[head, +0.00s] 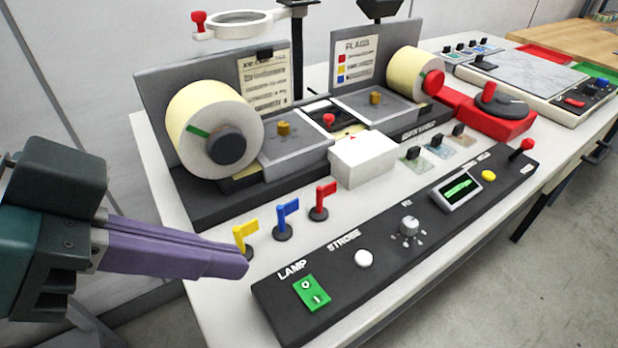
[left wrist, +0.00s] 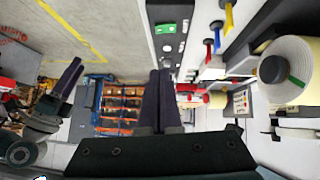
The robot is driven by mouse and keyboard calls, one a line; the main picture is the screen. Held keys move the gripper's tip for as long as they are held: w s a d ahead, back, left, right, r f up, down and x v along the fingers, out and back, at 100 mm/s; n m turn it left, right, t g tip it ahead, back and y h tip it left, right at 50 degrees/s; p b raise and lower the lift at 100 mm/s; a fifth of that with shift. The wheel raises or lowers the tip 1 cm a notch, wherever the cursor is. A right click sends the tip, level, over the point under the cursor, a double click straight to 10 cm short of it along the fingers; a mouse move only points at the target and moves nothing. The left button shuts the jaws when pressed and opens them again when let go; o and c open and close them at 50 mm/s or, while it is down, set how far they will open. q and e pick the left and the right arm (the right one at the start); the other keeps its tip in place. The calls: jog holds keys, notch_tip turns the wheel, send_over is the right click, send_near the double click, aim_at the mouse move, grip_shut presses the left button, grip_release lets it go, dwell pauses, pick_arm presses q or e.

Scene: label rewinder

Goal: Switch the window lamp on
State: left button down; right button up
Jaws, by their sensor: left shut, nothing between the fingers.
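The lamp switch (head: 312,293) is a green rocker under the word LAMP at the left end of the black control panel (head: 385,262). It also shows in the left wrist view (left wrist: 166,28), beyond my fingertips. My left gripper (head: 246,266) has purple fingers, shut and empty, left of the switch and apart from it. In the left wrist view its fingers (left wrist: 160,72) lie together and point toward the panel. A magnifier ring (head: 240,22) hangs at the back left; I cannot tell if a lamp is lit. My right gripper is not in the head view.
Yellow (head: 243,238), blue (head: 285,218) and red (head: 321,201) flags stand beside my left gripper, behind the panel. A white strobe button (head: 364,258) and a knob (head: 409,226) sit right of the switch. Label rolls (head: 215,128) stand behind. The floor in front is free.

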pick_arm(q)
jog(key=b, duration=0.1)
send_over(321, 298)
jog(key=a, duration=0.2)
jog(key=f, duration=0.7)
jog(key=shift+s, duration=0.35)
notch_tip(321, 298, down, 2)
jog(key=shift+s+f, duration=0.15)
jog(key=shift+f, duration=0.7)
jog(key=shift+s+f, duration=0.15)
jog(key=shift+f, duration=0.15)
